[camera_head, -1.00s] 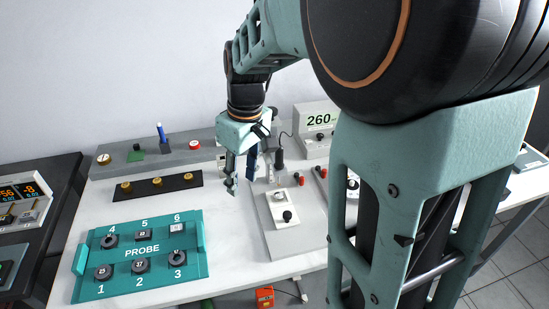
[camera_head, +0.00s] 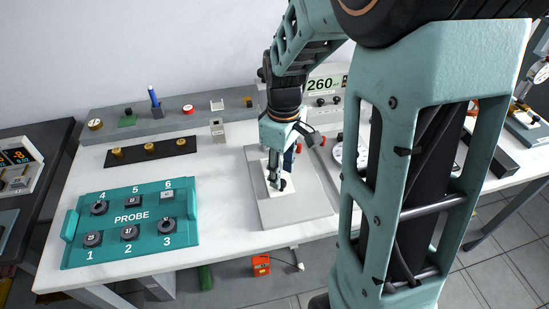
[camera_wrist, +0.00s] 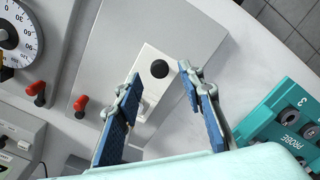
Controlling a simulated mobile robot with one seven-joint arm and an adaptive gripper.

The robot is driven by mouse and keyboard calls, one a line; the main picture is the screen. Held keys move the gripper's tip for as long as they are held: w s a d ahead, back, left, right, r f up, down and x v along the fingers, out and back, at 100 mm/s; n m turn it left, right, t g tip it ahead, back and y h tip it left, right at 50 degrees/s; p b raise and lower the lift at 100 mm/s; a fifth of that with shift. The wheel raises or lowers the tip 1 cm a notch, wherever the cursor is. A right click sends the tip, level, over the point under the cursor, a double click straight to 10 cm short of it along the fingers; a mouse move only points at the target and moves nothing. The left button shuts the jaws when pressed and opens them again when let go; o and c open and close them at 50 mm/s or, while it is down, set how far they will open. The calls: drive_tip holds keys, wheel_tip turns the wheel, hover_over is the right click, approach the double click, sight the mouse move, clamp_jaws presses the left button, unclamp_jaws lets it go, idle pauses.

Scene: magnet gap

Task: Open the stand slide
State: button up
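The stand is a flat grey plate (camera_head: 312,200) on the white table. It carries a white slide strip (camera_wrist: 148,62) with a round black knob (camera_wrist: 159,69). In the wrist view the knob lies between and beyond the fingertips of my gripper (camera_wrist: 161,75), which are apart with nothing between their pads. In the head view my gripper (camera_head: 276,184) points down over the white strip and hides much of it. I cannot tell whether the fingers touch the strip or the knob.
Red-capped posts (camera_wrist: 81,103) and a round dial (camera_wrist: 20,35) stand beside the plate. A teal probe tray (camera_head: 130,203) with several numbered sockets sits to the left. A display reading 260 (camera_head: 321,86) stands behind. Bare table lies between tray and plate.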

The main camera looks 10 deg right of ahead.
drive_tip(key=shift+f, duration=1.5)
drive_tip(key=shift+c, duration=0.3)
clamp_jaws()
